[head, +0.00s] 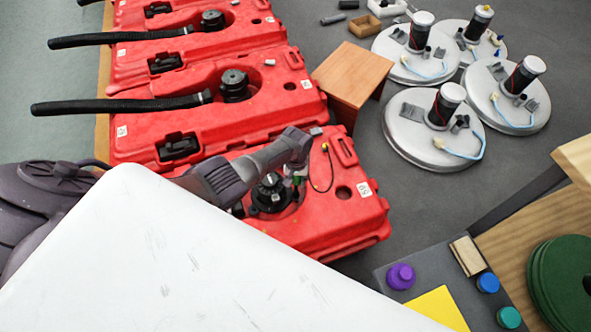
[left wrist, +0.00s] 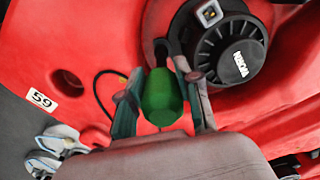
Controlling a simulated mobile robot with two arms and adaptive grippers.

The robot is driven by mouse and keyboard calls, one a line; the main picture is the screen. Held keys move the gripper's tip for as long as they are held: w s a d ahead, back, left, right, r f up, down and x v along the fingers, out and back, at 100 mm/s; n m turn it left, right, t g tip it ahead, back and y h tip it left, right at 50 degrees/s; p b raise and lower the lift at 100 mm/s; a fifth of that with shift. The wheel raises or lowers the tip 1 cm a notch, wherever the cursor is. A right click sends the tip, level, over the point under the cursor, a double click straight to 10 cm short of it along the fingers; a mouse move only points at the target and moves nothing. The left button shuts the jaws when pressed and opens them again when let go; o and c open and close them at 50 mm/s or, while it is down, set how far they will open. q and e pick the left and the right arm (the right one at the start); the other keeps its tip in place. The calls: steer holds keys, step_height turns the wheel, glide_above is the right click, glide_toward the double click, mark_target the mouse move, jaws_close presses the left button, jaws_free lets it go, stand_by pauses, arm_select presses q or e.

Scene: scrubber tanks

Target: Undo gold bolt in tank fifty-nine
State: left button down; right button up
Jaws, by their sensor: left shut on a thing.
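The nearest red tank (head: 335,220) carries a label reading 59; the label (left wrist: 41,100) also shows in the left wrist view. A black round motor cap (left wrist: 232,45) sits on this tank, with a thin black cable beside it. My left gripper (left wrist: 160,72) is shut on a green rounded piece (left wrist: 162,98), just beside the cap. In the head view my left gripper (head: 297,172) reaches down over tank fifty-nine. I cannot make out a gold bolt; the gripper and green piece cover part of that spot. My right gripper is not in view.
More red tanks (head: 215,85) with black hoses stand behind. Several round grey lids with motors (head: 432,130) lie on the dark surface at right. Coloured caps (head: 401,276) and a yellow sheet (head: 438,308) are at lower right.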

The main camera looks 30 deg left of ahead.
arm_select(q)
steer(key=shift+d+n, duration=0.1)
steer(key=shift+n, duration=0.6)
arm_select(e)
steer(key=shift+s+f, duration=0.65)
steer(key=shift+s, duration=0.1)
arm_select(q)
steer(key=shift+w+n, duration=0.1)
steer(key=shift+n, duration=0.5)
steer(key=n, duration=0.1)
steer(key=n+p, duration=0.1)
steer(key=n, duration=0.1)
steer(key=shift+w+d+r+n, duration=0.1)
steer(key=shift+d+r+n, duration=0.05)
steer(key=shift+n, duration=0.15)
steer(key=n, duration=0.3)
steer(key=shift+n, duration=0.3)
steer(key=shift+w+n, duration=0.1)
steer(key=shift+n, duration=0.9)
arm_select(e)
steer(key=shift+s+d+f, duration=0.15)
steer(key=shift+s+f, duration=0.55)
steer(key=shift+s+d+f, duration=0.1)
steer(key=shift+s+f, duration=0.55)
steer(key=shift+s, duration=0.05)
